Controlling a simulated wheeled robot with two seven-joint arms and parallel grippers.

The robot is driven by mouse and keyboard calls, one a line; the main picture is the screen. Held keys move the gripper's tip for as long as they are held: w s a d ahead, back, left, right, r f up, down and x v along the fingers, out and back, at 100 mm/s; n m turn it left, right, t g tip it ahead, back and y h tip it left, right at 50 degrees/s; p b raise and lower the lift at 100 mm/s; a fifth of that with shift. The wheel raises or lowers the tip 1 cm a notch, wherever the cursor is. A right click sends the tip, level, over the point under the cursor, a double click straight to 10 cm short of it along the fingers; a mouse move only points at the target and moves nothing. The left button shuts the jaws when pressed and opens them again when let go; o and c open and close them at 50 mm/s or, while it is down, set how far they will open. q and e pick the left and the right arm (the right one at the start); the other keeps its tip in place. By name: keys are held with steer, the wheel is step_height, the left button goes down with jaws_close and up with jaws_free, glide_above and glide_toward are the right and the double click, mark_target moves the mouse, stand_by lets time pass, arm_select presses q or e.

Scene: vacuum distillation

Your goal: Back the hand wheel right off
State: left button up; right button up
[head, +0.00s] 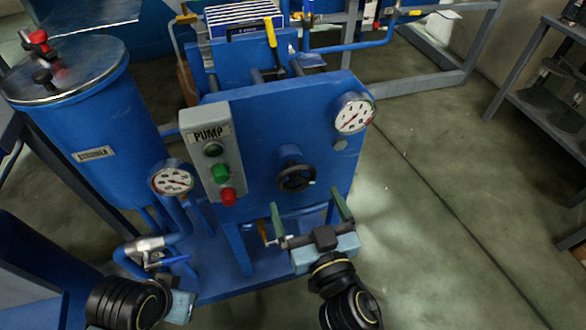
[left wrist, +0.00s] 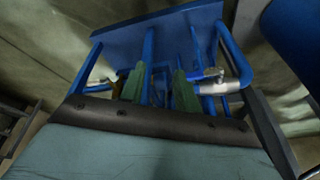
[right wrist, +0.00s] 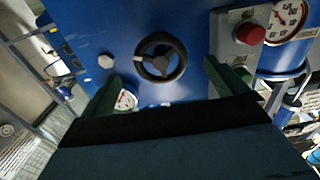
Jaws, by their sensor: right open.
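The black hand wheel (head: 296,178) sits on a blue boss on the front of the blue pump panel (head: 262,120). In the right wrist view the wheel (right wrist: 177,73) shows its full ring and spokes, between my fingers and beyond them. My right gripper (head: 306,201) is open and empty, its green fingers spread just below and in front of the wheel, apart from it. My left gripper (left wrist: 157,84) points down at the blue pipework and plate at the lower left; a gap shows between its green fingers and nothing is held. Its fingers are not clear in the head view.
A pump switch box (head: 210,155) with green and red buttons is left of the wheel. Gauges stand at the panel's upper right (head: 354,114) and lower left (head: 172,178). A blue tank (head: 105,135) is at the left. The floor (head: 430,220) to the right is clear.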

mark_target(293, 171)
arm_select(q)
steer(key=shift+w+a+f, duration=0.15)
steer(key=shift+f, duration=0.45)
arm_select(e)
steer(key=x, duration=0.9)
steer(key=shift+c, duration=0.5)
steer(key=c, duration=0.9)
steer(key=shift+n, duration=0.3)
